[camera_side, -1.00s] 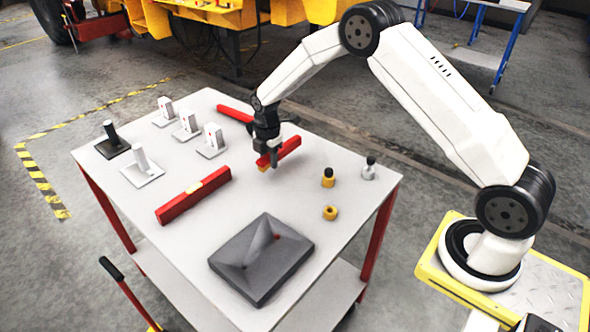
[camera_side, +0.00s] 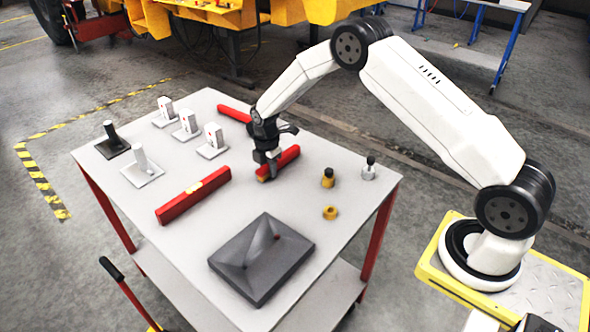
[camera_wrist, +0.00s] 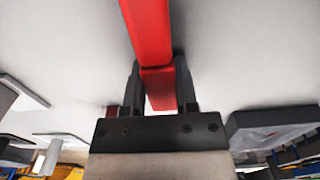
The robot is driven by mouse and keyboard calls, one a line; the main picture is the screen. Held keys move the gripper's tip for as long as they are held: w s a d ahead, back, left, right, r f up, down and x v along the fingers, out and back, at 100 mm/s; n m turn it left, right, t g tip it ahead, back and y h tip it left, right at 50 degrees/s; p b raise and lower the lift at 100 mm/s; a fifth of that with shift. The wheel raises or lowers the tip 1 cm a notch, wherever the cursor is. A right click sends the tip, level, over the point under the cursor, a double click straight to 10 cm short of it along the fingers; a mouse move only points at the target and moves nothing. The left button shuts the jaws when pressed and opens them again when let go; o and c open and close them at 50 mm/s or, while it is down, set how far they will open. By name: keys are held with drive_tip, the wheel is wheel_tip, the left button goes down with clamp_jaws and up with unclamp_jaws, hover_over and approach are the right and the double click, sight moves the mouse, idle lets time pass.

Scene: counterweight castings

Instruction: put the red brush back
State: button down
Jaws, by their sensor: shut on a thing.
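In the wrist view the brush (camera_wrist: 147,30) runs up between the two fingers of my gripper (camera_wrist: 157,72). Its underside is mostly hidden.
On the table (camera_side: 205,248) are a long red bar with a yellow middle (camera_side: 180,204), another red bar (camera_side: 234,113), a dark casting (camera_side: 258,272), several upright pieces on plates, a brass ring (camera_side: 330,212) and two small weights (camera_side: 328,178) (camera_side: 369,170). The front left is clear.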

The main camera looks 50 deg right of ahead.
drive_tip(key=shift+f, duration=0.15)
drive_tip(key=shift+c, duration=1.9)
unclamp_jaws()
drive_tip(key=shift+r, duration=0.2)
wheel_tip(320, 180, up, 12)
drive_tip(key=s+a+r+m+t, duration=0.1)
drive_tip(key=s+a+m, duration=0.1)
drive_tip(key=s+m, duration=0.7)
drive_tip(key=s+a+r+m+t, duration=0.1)
drive_tip(key=s+a+m, duration=0.2)
drive_tip(key=s+m, duration=0.6)
drive_tip(key=s, duration=0.8)
drive_tip(key=shift+a+r+t, duration=0.15)
drive_tip(key=shift+r+t, duration=0.05)
drive_tip(key=shift+t, duration=0.1)
